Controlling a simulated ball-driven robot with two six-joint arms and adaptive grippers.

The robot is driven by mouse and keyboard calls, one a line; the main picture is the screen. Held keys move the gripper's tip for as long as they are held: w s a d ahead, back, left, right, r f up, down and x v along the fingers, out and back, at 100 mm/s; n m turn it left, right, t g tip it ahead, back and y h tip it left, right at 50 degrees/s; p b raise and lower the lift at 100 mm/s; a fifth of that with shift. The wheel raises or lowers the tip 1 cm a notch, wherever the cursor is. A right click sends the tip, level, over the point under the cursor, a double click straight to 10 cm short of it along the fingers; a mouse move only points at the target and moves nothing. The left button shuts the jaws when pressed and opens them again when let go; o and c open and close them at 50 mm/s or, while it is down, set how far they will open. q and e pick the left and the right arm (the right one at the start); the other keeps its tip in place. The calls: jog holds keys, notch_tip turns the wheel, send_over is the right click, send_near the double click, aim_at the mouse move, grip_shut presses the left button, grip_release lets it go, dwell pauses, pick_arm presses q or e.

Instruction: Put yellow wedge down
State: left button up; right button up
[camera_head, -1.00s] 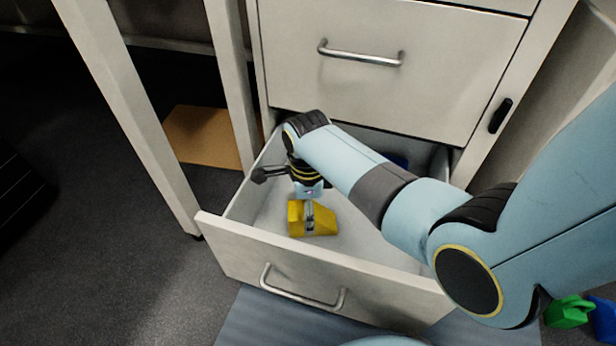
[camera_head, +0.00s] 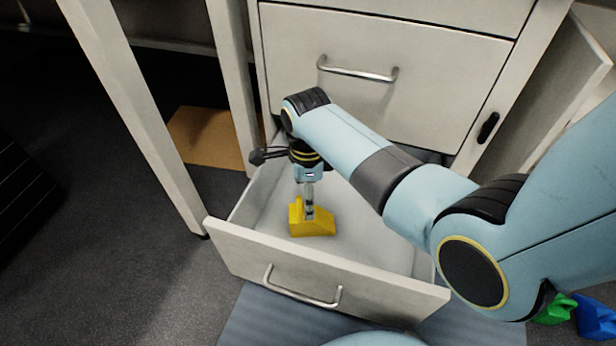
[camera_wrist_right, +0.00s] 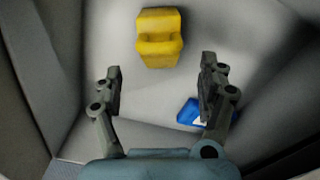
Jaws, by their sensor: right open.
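The yellow wedge (camera_head: 313,222) lies on the floor of the open lower drawer (camera_head: 318,268), near its front left. In the right wrist view the yellow wedge (camera_wrist_right: 160,38) sits beyond the fingertips, clear of both. My right gripper (camera_head: 309,208) hangs pointing down over the wedge in the head view. In the right wrist view my right gripper (camera_wrist_right: 160,84) is open, with nothing between its fingers. My left gripper is in neither view.
A blue object (camera_wrist_right: 187,112) lies in the drawer close to one finger. The drawer walls surround my gripper. A closed drawer (camera_head: 390,70) is above. Green (camera_head: 555,309) and blue (camera_head: 596,318) objects lie at the lower right. An orange-brown panel (camera_head: 205,136) is at the left.

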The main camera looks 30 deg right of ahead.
notch_tip(320, 180, up, 2)
jog(key=shift+r+p, duration=0.1)
jog(key=shift+p, duration=0.35)
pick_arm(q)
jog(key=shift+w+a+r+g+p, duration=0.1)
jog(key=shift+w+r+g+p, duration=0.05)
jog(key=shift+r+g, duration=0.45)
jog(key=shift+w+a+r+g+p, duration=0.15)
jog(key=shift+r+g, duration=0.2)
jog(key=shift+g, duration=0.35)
pick_arm(e)
jog(key=shift+r, duration=0.5)
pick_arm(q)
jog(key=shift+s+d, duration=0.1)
pick_arm(e)
jog(key=s+d+n+t, duration=0.3)
jog(key=s+d+n, duration=0.1)
jog(key=s+n, duration=0.7)
jog(key=s+r+n+t, duration=0.4)
jog(key=s+r+n, duration=0.7)
jog(key=r+n, duration=0.1)
jog(key=shift+a+r+n+t, duration=0.2)
jog(key=shift+n+t, duration=0.1)
jog(key=shift+n, duration=0.3)
